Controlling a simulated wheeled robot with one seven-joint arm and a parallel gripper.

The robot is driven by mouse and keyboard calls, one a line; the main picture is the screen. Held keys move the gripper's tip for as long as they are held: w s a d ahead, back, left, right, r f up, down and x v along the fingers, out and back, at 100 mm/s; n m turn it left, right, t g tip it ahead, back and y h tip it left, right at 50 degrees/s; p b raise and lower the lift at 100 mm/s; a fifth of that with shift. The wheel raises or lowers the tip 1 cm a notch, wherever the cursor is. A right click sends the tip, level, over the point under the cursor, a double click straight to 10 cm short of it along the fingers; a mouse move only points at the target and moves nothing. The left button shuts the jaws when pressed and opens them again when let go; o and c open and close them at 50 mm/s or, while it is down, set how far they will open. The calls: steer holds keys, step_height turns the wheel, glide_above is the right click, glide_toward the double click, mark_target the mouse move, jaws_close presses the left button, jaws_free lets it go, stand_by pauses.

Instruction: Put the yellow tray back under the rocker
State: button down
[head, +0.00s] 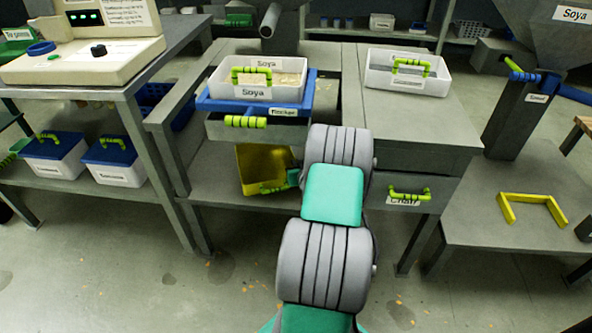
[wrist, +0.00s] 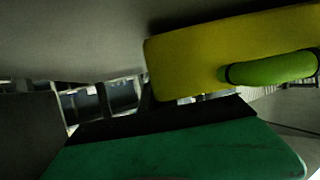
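The yellow tray (head: 262,160) is on the lower level of the middle bench, below the drawer front, with its green handle (head: 275,187) toward me. In the wrist view the yellow tray (wrist: 210,55) fills the upper right, and its green handle (wrist: 270,68) is at right. My gripper (head: 293,178) is beside the right end of the handle, mostly hidden by my arm. In the wrist view a dark green and black part of it spans the bottom. Its fingertips are not clear, nor is contact with the handle.
Above the yellow tray stands a blue tray (head: 211,104) with a white Soya box (head: 292,92) on it. A grey drawer (head: 270,131) with a green handle juts out below. A table leg (head: 165,160) is at left. Open floor (head: 130,270) lies in front.

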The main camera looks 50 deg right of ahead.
steer(key=shift+f, duration=0.6)
steer(key=c, duration=1.6)
jaws_free()
steer(key=shift+c, duration=0.2)
steer(key=shift+r, duration=0.1)
